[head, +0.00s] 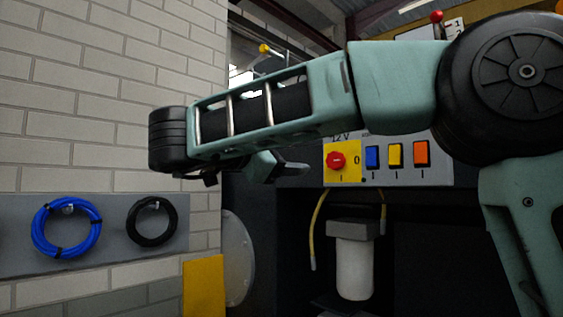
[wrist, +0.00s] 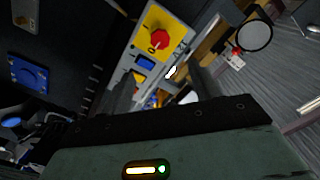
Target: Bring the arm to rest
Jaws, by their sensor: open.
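My arm (head: 395,85) stretches across the head view from the right, its forearm (head: 270,108) running left to a dark rounded joint (head: 168,140). My gripper (head: 292,168) shows partly below the forearm, pointing right, just left of the switch panel. The rest of it is hidden behind the forearm. In the wrist view my gripper (wrist: 163,88) is open, its two dark fingers apart, with nothing seen held between them. The panel's red knob and switches lie beyond the fingers.
The switch panel has a red rotary knob (head: 336,160) on yellow and blue, yellow and orange switches (head: 396,155). A white canister (head: 354,265) hangs below. Blue (head: 67,227) and black (head: 152,221) coils hang on the left brick wall. A round mirror (wrist: 254,35) shows upper right.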

